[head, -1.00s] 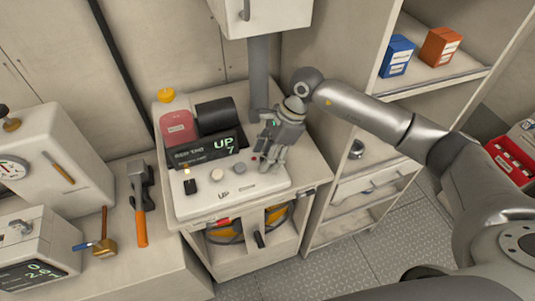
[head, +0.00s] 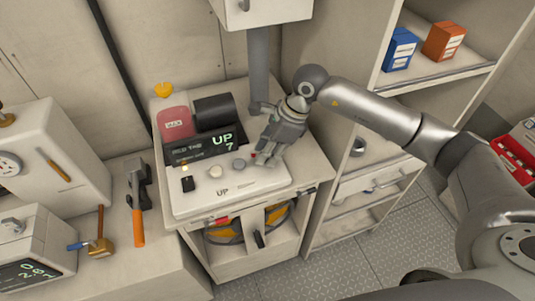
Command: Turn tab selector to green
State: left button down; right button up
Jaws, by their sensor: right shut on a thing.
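A white control panel (head: 194,207) with a dark display reading "UP 7" (head: 210,147) stands on the middle cabinet. Its front deck carries a black switch (head: 188,184), a pale round knob (head: 215,171) and a grey round knob (head: 239,164). My right gripper (head: 264,158) is at the right end of the deck, fingers pointing down and shut at a small control with a bit of red showing. The fingers cover most of that control, so its shape and setting cannot be made out. I see no green mark there. My left gripper is not in view.
A grey post (head: 259,75) rises behind the panel, close to my right gripper. Shelves with blue (head: 400,50) and orange (head: 443,41) boxes stand at right.

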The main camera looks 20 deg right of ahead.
jog(key=m+t+b, duration=0.1)
jog(key=m+b, duration=0.2)
jog(key=m+t+h+b, duration=0.1)
jog(key=m+b, duration=0.2)
jog(key=m+h+b, duration=0.1)
jog(key=m+b, duration=0.2)
jog(key=b, duration=0.1)
jog(key=shift+s+a+f+t, duration=0.15)
jog(key=shift+f+t, duration=0.1)
jog(key=shift+t, duration=0.15)
jog(key=m+b, duration=0.1)
jog(key=m+h+b, duration=0.1)
jog(key=m, duration=0.1)
jog(key=m+b, duration=0.1)
jog(key=shift+a+r+m+t+h+b, duration=0.1)
jog(key=shift+r+m+t+h+b, duration=0.2)
jog(key=shift+b, duration=0.1)
jog(key=o, duration=1)
jog(key=v, duration=1.2)
jog(key=shift+f, duration=0.1)
